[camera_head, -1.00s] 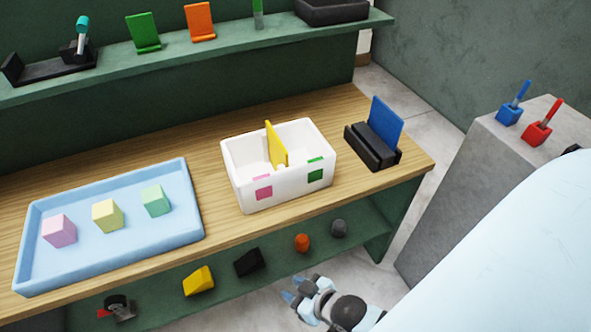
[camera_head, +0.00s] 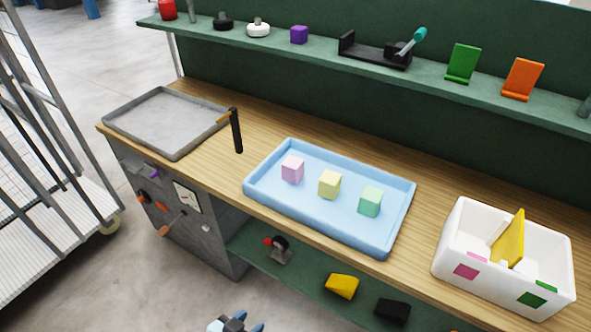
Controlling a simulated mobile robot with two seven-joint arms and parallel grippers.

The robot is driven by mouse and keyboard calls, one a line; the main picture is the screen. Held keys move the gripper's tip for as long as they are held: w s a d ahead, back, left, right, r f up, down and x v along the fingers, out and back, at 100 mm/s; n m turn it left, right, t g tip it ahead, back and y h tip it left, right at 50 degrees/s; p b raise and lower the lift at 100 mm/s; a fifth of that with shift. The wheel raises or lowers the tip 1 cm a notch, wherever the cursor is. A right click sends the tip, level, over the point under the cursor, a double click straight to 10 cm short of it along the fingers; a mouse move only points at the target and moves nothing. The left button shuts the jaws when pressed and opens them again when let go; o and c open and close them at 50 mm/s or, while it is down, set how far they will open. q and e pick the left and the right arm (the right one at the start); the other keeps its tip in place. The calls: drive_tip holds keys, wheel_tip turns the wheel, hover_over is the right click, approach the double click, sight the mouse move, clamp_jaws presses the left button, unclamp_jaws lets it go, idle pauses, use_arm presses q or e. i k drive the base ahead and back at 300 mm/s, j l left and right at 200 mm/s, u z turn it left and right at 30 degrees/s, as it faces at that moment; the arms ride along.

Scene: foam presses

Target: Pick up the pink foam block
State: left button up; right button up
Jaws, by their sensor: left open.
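The pink foam block (camera_head: 292,169) sits in the left part of the blue tray (camera_head: 330,235) on the wooden workbench. A yellow block (camera_head: 330,185) and a green block (camera_head: 370,201) stand to its right in the same tray. My left gripper (camera_head: 237,324) shows only partly at the bottom edge. It is open, low in front of the bench and well away from the pink block. My right gripper is out of view.
A white divided box (camera_head: 490,284) with a yellow panel stands right of the tray. A shelf (camera_head: 325,52) with small items runs behind. A wire cart (camera_head: 55,170) stands far left.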

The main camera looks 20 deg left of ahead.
sight(293, 167)
drive_tip(key=i+j, duration=0.1)
drive_tip(key=j, duration=0.25)
drive_tip(key=i+j, duration=0.1)
drive_tip(key=j, duration=0.3)
drive_tip(key=i+j, duration=0.1)
drive_tip(key=j, duration=0.6)
drive_tip(key=i+u, duration=0.05)
